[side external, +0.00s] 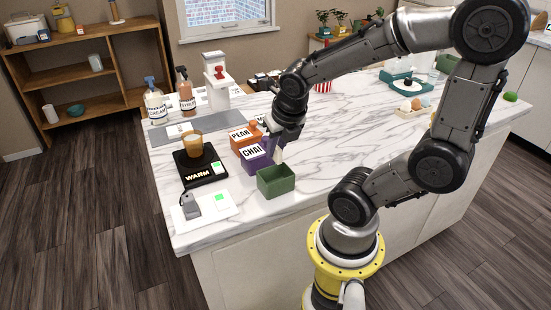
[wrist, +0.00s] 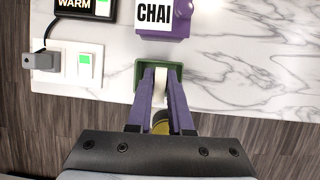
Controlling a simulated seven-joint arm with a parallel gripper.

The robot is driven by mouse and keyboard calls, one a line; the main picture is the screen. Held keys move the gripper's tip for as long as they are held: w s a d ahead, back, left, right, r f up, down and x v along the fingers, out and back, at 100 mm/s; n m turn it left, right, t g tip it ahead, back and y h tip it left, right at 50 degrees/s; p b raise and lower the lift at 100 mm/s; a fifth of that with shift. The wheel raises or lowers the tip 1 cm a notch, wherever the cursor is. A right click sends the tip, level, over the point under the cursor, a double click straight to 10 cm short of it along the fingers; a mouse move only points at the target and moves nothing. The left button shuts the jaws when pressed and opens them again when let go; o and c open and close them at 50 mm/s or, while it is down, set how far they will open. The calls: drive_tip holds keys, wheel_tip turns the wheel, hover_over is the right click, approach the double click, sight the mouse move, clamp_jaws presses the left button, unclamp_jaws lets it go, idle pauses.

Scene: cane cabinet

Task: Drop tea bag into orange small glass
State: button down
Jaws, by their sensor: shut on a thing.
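An orange-brown small glass (side external: 193,145) stands upright on a black warmer plate marked WARM (side external: 201,168), left of my gripper in the side external view. My gripper (side external: 279,153) is above the green open box (side external: 276,181) near the counter's front edge. In the wrist view my gripper (wrist: 161,82) is shut on a small white tea bag (wrist: 161,88), held between the two fingers over the green box (wrist: 143,72). The bag's lower end is hard to make out. The glass is outside the wrist view.
A purple CHAI box (side external: 254,156) and an orange PEAR box (side external: 242,137) stand between my gripper and the warmer. A white switch plate (side external: 205,207) lies at the front left. The marble counter right of the green box is clear.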

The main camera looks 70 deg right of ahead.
drive_tip(key=shift+r, duration=0.4)
drive_tip(key=w+d+r, duration=0.2)
drive_tip(key=w+r, duration=0.2)
drive_tip(key=w, duration=0.3)
drive_tip(key=w+d+r, duration=0.2)
drive_tip(key=w+r, duration=0.2)
drive_tip(key=w, duration=1)
drive_tip(key=w+f, duration=0.4)
drive_tip(key=f, duration=0.4)
drive_tip(key=shift+w+a, duration=0.3)
drive_tip(key=shift+f, duration=0.45)
idle(0.6)
drive_tip(key=c, duration=0.7)
unclamp_jaws()
drive_tip(key=shift+c, duration=0.2)
